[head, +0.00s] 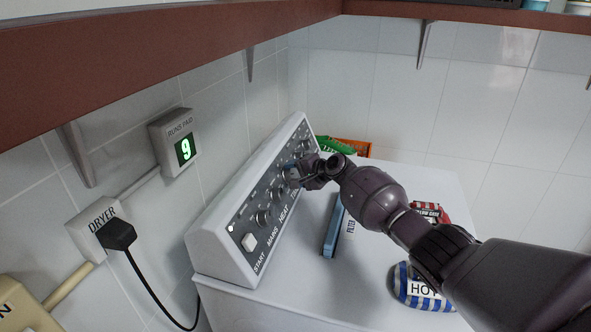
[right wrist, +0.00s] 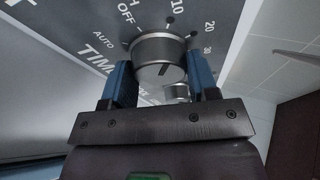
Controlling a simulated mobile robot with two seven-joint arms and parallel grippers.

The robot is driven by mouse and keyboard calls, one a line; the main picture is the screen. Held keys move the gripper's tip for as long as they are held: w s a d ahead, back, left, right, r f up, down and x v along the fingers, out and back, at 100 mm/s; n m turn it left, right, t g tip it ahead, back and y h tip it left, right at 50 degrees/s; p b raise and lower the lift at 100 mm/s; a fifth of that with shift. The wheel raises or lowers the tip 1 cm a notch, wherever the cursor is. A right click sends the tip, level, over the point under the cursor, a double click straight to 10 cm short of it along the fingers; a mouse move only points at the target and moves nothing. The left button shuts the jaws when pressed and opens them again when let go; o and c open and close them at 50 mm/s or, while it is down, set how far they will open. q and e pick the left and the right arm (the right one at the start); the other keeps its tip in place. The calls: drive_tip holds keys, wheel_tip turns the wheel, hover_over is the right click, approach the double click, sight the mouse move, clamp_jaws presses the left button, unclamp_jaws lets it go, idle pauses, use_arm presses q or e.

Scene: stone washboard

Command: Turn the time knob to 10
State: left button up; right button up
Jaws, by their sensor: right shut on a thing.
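The time knob (right wrist: 160,55) is a round silver knob on the grey control panel, between my blue fingertips in the right wrist view. A short dark mark shows on its face; I cannot tell for certain which number it points to. The printed 10 (right wrist: 178,5) is above the knob, OFF is up to its left, and 20 and 30 are to its right. My right gripper (right wrist: 160,82) is shut on the knob. In the head view the right gripper (head: 298,174) reaches the sloped panel (head: 262,207) and partly hides the knob there. My left gripper is not in view.
Other knobs sit along the panel, with a START button (head: 249,242) at its near end. A blue filter (head: 333,230), a striped HOT item (head: 408,288) and a red packet (head: 428,209) lie on the white top. A RUNS PAID display (head: 184,149) reads 9.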

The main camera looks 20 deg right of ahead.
idle(0.4)
drive_tip(key=o, duration=0.9)
drive_tip(key=shift+p+v, duration=0.5)
drive_tip(key=shift+v, duration=4.95)
